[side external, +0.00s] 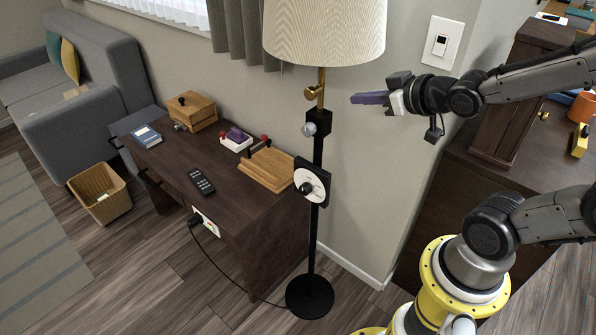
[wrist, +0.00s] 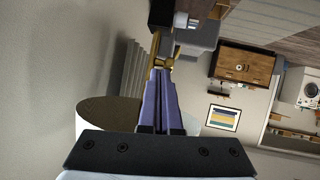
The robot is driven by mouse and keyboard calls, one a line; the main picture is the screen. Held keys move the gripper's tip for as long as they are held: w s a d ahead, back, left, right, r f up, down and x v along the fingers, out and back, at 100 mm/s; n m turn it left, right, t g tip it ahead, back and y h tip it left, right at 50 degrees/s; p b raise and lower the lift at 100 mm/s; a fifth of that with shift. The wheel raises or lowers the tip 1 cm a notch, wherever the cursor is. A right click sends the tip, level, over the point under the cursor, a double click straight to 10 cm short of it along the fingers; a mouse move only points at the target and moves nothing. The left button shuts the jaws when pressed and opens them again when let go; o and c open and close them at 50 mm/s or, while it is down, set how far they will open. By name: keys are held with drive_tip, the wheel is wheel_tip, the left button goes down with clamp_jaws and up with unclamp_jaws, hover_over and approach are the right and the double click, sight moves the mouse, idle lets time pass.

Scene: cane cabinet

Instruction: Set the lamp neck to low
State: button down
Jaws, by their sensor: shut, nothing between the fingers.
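The floor lamp has a cream shade (side external: 325,28), a brass neck (side external: 321,78) with a small brass knob (side external: 311,94), and a black pole (side external: 317,232) on a round base. The neck stands upright above the pole in the side view. My gripper (side external: 354,99) has purple fingers, shut and empty, pointing left, a little right of the neck at about knob height. In the wrist view my fingertips (wrist: 158,73) lie just below the brass fitting (wrist: 160,52) in the picture; contact cannot be told. The shade (wrist: 105,109) shows partly behind my fingers.
A pale knob (side external: 309,129) and a black-and-white dial (side external: 312,183) sit on the pole. A dark desk (side external: 180,158) with a remote and wooden boxes stands left. A wall with a switch (side external: 441,43) is behind my gripper. A dark cabinet stands right.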

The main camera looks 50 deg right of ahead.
drive_tip(key=s+a+g+y, duration=0.1)
drive_tip(key=s+a+g, duration=0.2)
drive_tip(key=s, duration=0.4)
drive_tip(key=s+a+g+y, duration=0.1)
drive_tip(key=s+a+g, duration=0.2)
drive_tip(key=s, duration=0.5)
drive_tip(key=shift+a+f+n+g, duration=0.35)
drive_tip(key=shift+a+n+g, duration=0.05)
drive_tip(key=shift+a, duration=0.15)
drive_tip(key=shift+s, duration=0.1)
idle(2.2)
